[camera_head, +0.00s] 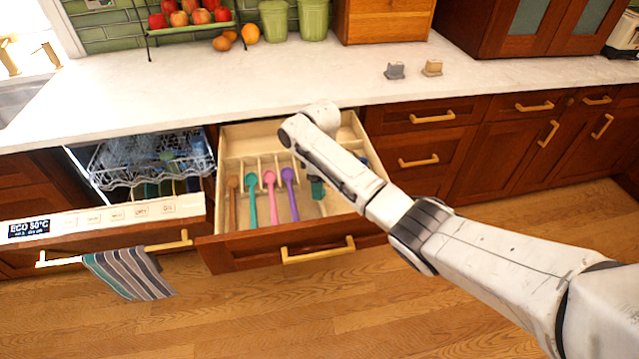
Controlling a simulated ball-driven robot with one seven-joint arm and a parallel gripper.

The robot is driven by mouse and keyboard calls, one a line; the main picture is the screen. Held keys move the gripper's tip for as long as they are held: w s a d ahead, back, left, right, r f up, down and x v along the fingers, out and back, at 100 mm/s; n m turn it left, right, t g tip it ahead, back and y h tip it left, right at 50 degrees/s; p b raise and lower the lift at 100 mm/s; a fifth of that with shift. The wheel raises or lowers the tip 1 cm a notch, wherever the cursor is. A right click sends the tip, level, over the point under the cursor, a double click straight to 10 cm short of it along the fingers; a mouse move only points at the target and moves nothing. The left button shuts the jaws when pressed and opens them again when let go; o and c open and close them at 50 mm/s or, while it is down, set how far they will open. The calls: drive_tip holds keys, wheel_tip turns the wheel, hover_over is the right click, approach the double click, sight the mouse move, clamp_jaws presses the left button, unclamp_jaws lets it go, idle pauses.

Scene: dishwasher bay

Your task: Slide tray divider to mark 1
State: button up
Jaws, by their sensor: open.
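The open drawer (270,246) holds a pale wooden tray (233,137) with thin upright dividers (259,168) between its slots. Brown (233,192), teal (252,203), pink (270,197) and purple (290,196) utensils lie side by side in the left part. My white arm reaches from the lower right over the drawer's right part and hides much of it. My gripper is not visible; the arm's far end covers that spot. I cannot make out any numbered mark or tell which divider is the movable one.
A dark teal piece (317,188) shows beside my arm in the drawer. The open dishwasher (110,215), with a rack (135,172) and striped towel (130,273), adjoins the drawer's left. The white counter (180,90) lies behind, with two small objects (395,71) (432,68).

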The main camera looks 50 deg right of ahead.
drive_tip(key=shift+f, duration=0.1)
drive_tip(key=shift+c, duration=0.4)
clamp_jaws()
